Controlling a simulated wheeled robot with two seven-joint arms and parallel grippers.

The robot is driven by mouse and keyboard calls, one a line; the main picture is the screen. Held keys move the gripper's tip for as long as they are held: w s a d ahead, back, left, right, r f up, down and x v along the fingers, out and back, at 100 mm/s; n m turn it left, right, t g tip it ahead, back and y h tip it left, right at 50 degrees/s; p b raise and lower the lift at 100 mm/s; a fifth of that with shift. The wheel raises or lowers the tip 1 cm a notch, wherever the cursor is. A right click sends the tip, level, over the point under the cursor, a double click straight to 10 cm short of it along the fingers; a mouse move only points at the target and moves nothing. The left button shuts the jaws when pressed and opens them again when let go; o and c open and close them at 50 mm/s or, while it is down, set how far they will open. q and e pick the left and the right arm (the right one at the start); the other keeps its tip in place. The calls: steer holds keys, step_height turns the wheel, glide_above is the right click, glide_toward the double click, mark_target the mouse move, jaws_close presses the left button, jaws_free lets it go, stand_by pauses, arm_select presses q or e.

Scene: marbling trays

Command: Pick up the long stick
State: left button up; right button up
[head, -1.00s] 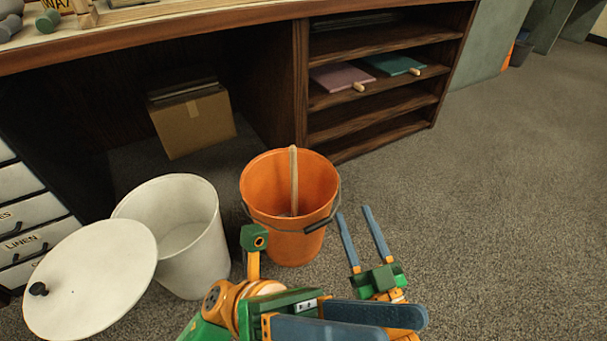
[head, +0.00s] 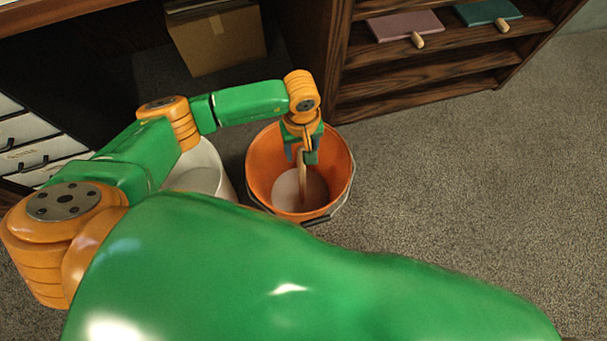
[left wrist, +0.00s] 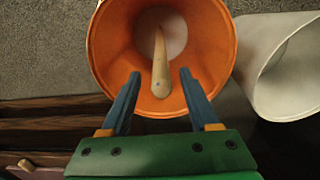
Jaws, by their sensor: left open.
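The long stick (head: 303,182) is a pale wooden rod leaning inside the orange bucket (head: 342,180), which stands on the carpet. In the left wrist view the stick (left wrist: 160,67) points up toward me, its rounded upper end lying between my two blue fingers with gaps on both sides. My left gripper (head: 303,157) is above the bucket's opening, pointing down, open around the stick's upper end. It also shows in the left wrist view (left wrist: 160,78). The stick's lower end reaches the pale bottom of the bucket. My right gripper is not visible.
A white bin (head: 206,172) stands left of the bucket, partly behind my left arm. A dark wooden shelf (head: 420,75) with pink and teal boards stands behind. A cardboard box (head: 218,42) is under the desk. Carpet to the right is clear.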

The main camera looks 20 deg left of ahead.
mark_target(301, 160)
arm_select(q)
steer(key=f, duration=0.3)
steer(key=shift+s+f+b, duration=0.3)
steer(key=shift+b, duration=0.05)
jaws_close()
steer(key=shift+r, duration=0.2)
